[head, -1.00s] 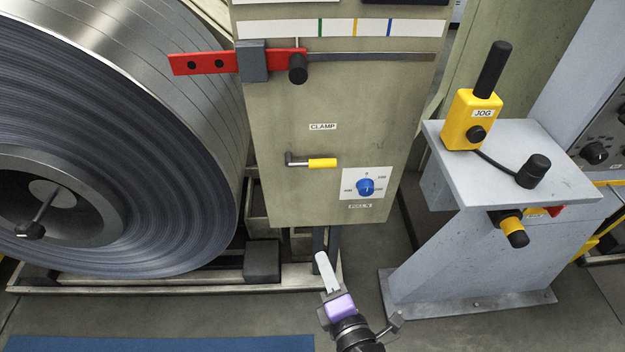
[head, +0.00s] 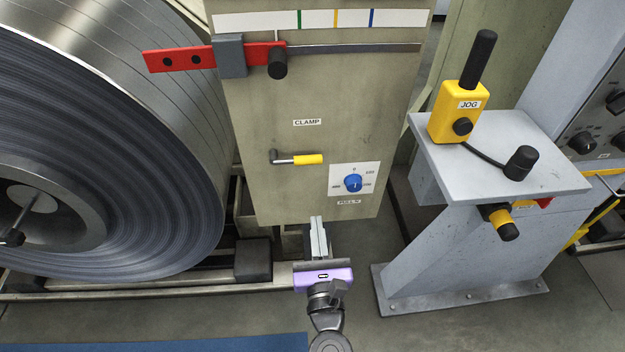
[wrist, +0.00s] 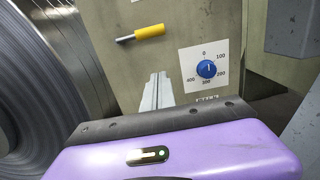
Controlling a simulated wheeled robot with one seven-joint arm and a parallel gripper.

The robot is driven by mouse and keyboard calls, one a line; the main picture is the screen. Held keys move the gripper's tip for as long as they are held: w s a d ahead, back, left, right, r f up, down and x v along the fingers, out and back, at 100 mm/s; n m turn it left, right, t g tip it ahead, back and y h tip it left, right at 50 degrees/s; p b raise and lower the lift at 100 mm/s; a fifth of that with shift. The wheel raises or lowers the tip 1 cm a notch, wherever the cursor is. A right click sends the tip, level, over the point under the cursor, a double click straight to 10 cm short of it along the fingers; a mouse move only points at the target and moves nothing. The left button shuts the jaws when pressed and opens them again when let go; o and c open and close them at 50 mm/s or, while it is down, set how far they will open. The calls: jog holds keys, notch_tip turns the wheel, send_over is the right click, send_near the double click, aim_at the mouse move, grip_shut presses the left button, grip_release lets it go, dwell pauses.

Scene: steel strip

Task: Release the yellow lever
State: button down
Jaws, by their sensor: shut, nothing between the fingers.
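The yellow lever (head: 308,160) sticks out to the right from a dark pivot on the beige panel, under the CLAMP label (head: 308,122). It lies about level. In the wrist view the yellow lever (wrist: 149,32) is at the upper middle, tilted slightly up to the right. My gripper (head: 318,222) is below the lever, near the panel's lower edge, with its fingers pointing up. Its two pale fingers are together and empty. In the wrist view the fingertips (wrist: 158,77) are below and apart from the lever.
A blue dial (head: 353,183) sits right of the lever on the panel. A large steel coil (head: 110,150) stands at the left. A grey pedestal (head: 500,165) with a yellow JOG control (head: 459,112) stands at the right. A red bar (head: 180,57) crosses the panel's upper left.

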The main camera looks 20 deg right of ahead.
aim_at(295, 161)
jog(key=w+d+r+p, duration=0.1)
jog(key=w+d+r, duration=0.2)
jog(key=w, duration=0.7)
jog(key=shift+d+r+p, duration=0.2)
jog(key=shift+r+p, duration=0.2)
jog(key=shift+r, duration=0.35)
jog(key=shift+w, duration=0.15)
